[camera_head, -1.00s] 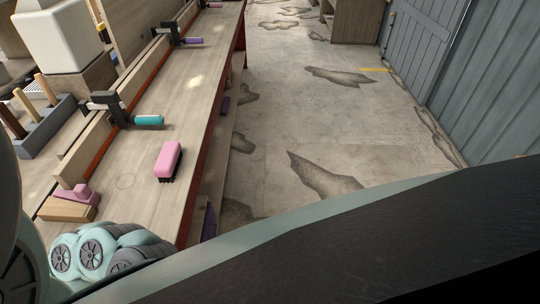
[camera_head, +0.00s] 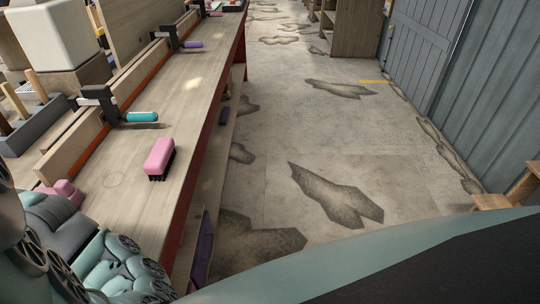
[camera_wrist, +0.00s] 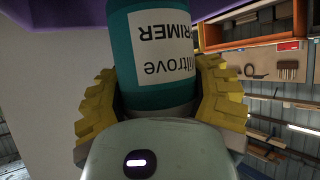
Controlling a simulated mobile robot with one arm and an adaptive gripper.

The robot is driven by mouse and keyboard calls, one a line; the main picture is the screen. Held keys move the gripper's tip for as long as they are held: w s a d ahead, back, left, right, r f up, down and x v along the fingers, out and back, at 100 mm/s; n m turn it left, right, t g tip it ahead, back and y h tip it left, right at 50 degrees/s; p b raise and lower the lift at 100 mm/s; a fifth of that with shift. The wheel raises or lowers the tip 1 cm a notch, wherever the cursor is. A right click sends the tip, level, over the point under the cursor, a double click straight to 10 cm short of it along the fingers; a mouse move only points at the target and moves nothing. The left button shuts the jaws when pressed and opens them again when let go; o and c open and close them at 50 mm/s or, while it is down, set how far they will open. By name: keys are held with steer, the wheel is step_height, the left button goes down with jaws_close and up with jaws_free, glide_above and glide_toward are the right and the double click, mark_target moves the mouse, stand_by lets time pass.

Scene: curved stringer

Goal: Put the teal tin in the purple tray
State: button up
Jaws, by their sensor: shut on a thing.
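The teal tin (camera_wrist: 160,88) has a white label reading PRIMER, upside down in the wrist view. My gripper (camera_wrist: 158,104) is shut on it, with a yellow ridged finger on each side. A purple surface (camera_wrist: 226,9) crosses the top of the wrist view behind the tin; it may be the purple tray, but only a strip shows. I cannot tell whether the tin touches it. The gripper and tin are not visible in the head view.
A long wooden bench (camera_head: 120,182) holds a pink brush (camera_head: 160,158) and clamps, one with a teal handle (camera_head: 142,117). A purple panel (camera_head: 203,245) is low at the bench side. A wooden stool-like piece (camera_head: 508,192) stands right. The floor (camera_head: 270,130) between is mostly clear.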

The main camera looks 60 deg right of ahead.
steer(key=shift+w+a, duration=0.25)
steer(key=shift+w+f, duration=0.1)
step_height(320, 180, down, 3)
steer(key=shift+f, duration=0.1)
steer(key=shift+f, duration=0.1)
steer(key=shift+f, duration=0.15)
steer(key=o, duration=1.4)
steer(key=shift+d, duration=0.1)
